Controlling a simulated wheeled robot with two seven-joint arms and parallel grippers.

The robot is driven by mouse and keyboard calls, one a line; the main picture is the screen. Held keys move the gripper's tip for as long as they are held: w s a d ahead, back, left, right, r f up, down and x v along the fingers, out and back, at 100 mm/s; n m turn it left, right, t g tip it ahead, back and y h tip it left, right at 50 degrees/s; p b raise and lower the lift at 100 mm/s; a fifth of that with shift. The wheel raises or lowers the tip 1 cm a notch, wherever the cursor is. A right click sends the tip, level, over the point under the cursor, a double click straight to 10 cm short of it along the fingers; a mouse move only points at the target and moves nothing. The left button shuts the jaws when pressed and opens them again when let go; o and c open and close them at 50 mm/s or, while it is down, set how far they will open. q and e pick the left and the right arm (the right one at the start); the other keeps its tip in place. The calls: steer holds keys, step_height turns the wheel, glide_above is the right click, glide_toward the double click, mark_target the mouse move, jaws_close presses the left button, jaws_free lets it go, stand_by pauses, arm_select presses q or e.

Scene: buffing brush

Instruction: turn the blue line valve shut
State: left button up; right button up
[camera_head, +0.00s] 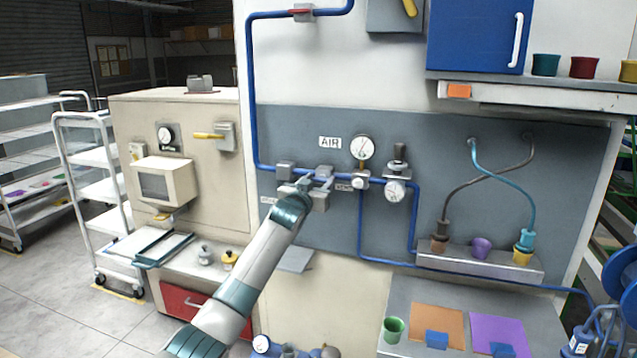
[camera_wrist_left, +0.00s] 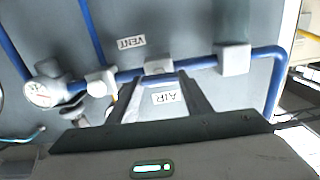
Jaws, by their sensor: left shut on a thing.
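The blue line (camera_head: 262,166) runs down the wall and then right across the grey panel. The blue line valve (camera_head: 323,172) is a small grey fitting on this pipe, left of the round gauge. My left gripper (camera_head: 306,183) reaches up to it from below. In the left wrist view, the valve (camera_wrist_left: 158,67) lies between the tips of my left gripper (camera_wrist_left: 160,77), which is shut on it. The handle's exact angle is hard to make out. My right gripper is not in view.
A pressure gauge (camera_head: 362,147) and a regulator (camera_head: 396,188) sit close to the right of the valve. A pipe bracket (camera_head: 285,170) is just left. A shelf with cups (camera_head: 480,260) stands out at lower right. A beige cabinet (camera_head: 190,190) is at the left.

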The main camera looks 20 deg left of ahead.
arm_select(q)
steer(key=m, duration=0.4)
steer(key=shift+m+p, duration=0.4)
steer(key=m+p, duration=0.1)
steer(key=m, duration=0.2)
steer(key=shift+d+m, duration=0.1)
steer(key=shift+m, duration=0.3)
steer(key=m+p, duration=0.1)
steer(key=m, duration=0.4)
steer(key=shift+d, duration=0.1)
steer(key=shift+f+m+p, duration=0.15)
steer(key=shift+m+p, duration=0.3)
steer(key=shift+m, duration=0.55)
steer(key=shift+f+m+p, duration=0.1)
steer(key=shift+m+p, duration=0.3)
steer(key=shift+m, duration=0.6)
steer(key=o, duration=1.1)
steer(key=shift+c, duration=0.2)
steer(key=shift+s, duration=0.15)
